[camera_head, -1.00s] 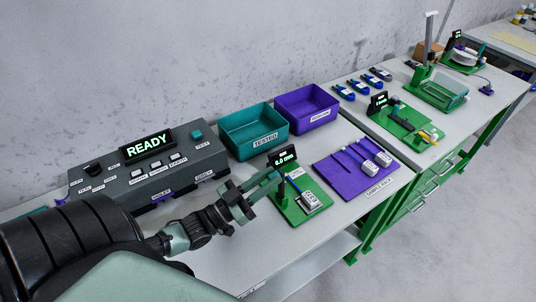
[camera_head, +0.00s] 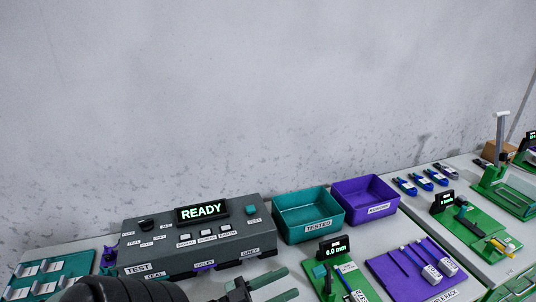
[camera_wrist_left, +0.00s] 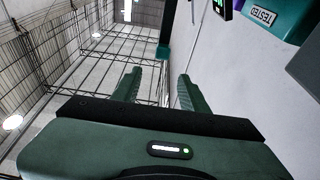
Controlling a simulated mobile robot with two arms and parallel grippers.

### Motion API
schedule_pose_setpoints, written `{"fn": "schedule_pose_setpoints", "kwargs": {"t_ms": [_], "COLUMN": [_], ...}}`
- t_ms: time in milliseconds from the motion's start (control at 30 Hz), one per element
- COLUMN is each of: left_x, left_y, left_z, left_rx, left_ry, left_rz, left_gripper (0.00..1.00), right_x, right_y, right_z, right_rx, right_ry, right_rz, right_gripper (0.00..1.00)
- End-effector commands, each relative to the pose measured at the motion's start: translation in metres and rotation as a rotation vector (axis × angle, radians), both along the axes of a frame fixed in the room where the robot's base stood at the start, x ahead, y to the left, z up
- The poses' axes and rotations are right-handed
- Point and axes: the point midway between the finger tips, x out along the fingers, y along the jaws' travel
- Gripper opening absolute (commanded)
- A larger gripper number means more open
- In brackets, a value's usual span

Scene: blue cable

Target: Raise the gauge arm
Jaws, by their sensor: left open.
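The gauge stands on a green base plate (camera_head: 372,287) at the bottom, right of centre, its small display (camera_head: 333,248) reading 0.0 mm. A teal part (camera_head: 319,270), apparently the gauge arm, is below the display; its exact pose is too small to tell. A blue cable on the plate is partly cut off by the picture edge. My left gripper (camera_head: 290,284) is left of the gauge, apart from it, open and empty. Its spread fingers show in the left wrist view (camera_wrist_left: 158,88), with a display edge (camera_wrist_left: 222,8) above them. My right gripper is out of view.
The grey READY tester (camera_head: 165,262) is left of the gauge. The teal TESTED bin (camera_head: 308,226) and purple bin (camera_head: 366,203) stand behind. A purple sample mat (camera_head: 395,280) with cables lies to the right. Another green fixture (camera_head: 480,240) stands farther right.

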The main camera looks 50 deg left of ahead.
Motion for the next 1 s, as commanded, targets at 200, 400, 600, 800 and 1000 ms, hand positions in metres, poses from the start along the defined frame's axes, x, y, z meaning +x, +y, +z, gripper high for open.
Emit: {"fn": "schedule_pose_setpoints", "kwargs": {"t_ms": [200, 400, 600, 800, 1000], "left_x": [-0.029, -0.036, -0.035, -0.035, -0.035], "left_y": [0.010, 0.012, 0.012, 0.012, 0.012], "left_z": [-0.001, 0.001, 0.001, 0.001, 0.003], "left_rx": [-0.001, -0.001, -0.001, -0.001, -0.001], "left_ry": [0.001, -0.002, -0.002, -0.002, -0.002], "left_rz": [0.000, 0.000, 0.000, 0.000, 0.000], "left_gripper": [0.44, 0.44, 0.44, 0.44, 0.44], "right_x": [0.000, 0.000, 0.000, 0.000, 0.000], "right_y": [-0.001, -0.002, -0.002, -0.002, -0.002], "right_z": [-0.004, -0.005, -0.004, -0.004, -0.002], "right_rx": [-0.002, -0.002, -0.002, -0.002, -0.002], "right_ry": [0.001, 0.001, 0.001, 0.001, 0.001], "right_rz": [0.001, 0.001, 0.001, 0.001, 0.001], "right_gripper": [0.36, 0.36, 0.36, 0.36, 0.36]}}
